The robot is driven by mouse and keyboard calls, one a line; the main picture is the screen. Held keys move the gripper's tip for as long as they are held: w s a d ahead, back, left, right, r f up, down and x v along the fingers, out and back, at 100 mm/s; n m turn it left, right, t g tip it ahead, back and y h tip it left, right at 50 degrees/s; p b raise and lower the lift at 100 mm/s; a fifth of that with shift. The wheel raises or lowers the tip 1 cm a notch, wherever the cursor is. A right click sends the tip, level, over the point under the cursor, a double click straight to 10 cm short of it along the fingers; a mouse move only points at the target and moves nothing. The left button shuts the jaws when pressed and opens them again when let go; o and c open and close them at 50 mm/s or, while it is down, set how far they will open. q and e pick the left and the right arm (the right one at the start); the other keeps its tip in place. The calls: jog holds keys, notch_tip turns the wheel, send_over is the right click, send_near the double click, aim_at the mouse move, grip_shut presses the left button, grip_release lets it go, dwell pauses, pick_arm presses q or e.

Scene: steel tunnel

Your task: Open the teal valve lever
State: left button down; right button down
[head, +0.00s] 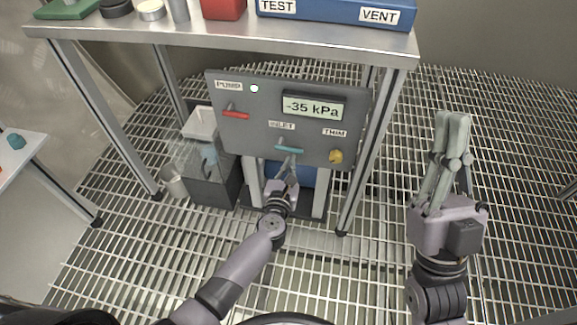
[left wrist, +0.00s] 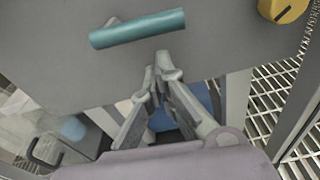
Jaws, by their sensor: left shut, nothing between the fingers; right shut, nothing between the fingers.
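The teal valve lever (head: 289,149) is on the grey panel (head: 245,135), under the INLET label, and lies nearly level. In the left wrist view the teal lever (left wrist: 137,28) tilts slightly, its right end higher. My left gripper (head: 289,160) is shut and empty just below the lever. My right gripper (head: 453,120) is shut and empty, raised to the right of the panel, away from the lever.
The panel also carries a red lever (head: 236,114) under PUMP, a yellow THIM knob (head: 336,156) and a display (head: 314,106) reading -35 kPa. A steel table (head: 240,38) overhangs it. A dark crate (head: 213,180) stands left of the panel. Open grating (head: 520,130) lies at right.

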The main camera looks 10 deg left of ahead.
pick_arm(q)
jog(key=shift+s+r+p, duration=0.15)
jog(key=shift+r+p, duration=0.15)
jog(key=shift+r, duration=0.4)
pick_arm(e)
jog(key=shift+w+a+f+g+h, duration=0.1)
jog(key=shift+w+f+g+h, duration=0.2)
jog(key=shift+w+f+g, duration=0.4)
jog(key=shift+w+a+f+g+h, duration=0.1)
jog(key=shift+w+f+g+h, duration=0.3)
jog(key=shift+w, duration=0.45)
pick_arm(q)
jog(key=shift+d+r+n, duration=0.25)
jog(key=shift+r+n, duration=0.35)
jog(key=shift+r, duration=0.05)
pick_arm(e)
jog(key=shift+w+a+f+g, duration=0.1)
jog(key=shift+w+f+g, duration=0.65)
jog(key=shift+f, duration=0.2)
